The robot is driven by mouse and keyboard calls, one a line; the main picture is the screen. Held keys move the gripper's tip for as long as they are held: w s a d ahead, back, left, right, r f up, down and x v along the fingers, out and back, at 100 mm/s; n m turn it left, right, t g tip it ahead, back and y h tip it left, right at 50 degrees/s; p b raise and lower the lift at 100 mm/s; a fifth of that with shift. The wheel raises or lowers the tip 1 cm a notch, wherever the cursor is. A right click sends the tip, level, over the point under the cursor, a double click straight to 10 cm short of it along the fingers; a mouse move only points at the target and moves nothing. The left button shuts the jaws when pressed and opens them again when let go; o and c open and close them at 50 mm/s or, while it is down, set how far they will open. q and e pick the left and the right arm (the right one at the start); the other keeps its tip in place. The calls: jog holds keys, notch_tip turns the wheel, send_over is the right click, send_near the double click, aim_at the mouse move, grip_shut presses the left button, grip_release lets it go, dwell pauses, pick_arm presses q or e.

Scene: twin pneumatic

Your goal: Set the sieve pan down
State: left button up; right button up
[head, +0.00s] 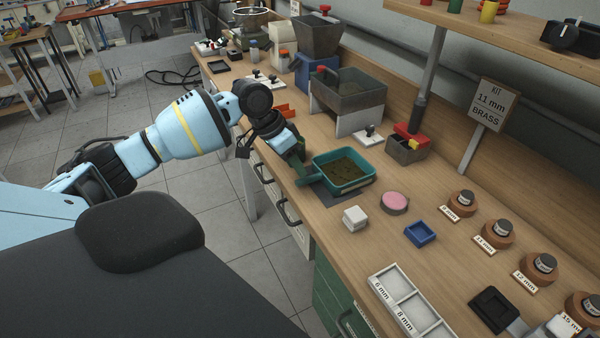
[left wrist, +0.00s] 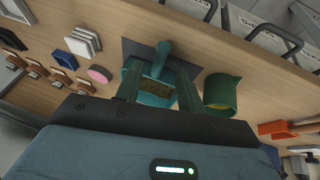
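The sieve pan (head: 364,183) is a teal rectangular pan with brownish contents. It appears level on a dark mat (head: 338,198) on the bench, its handle (head: 308,181) pointing to the bench's front edge. My left gripper (head: 296,163) is at the handle side of the pan, in front of the bench's back part. In the left wrist view its two dark green fingers (left wrist: 157,88) stand apart, with part of the pan showing between them and the handle (left wrist: 162,58) past the tips. Contact with the pan cannot be made out. My right gripper is not in view.
A green cup (left wrist: 222,92) stands beside the pan. A grey bin (head: 346,95) on a stand and a small box (head: 405,149) are behind.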

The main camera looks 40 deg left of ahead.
pick_arm(q)
jog(key=v, duration=0.7)
dwell(0.5)
jog(key=shift+a, duration=0.1)
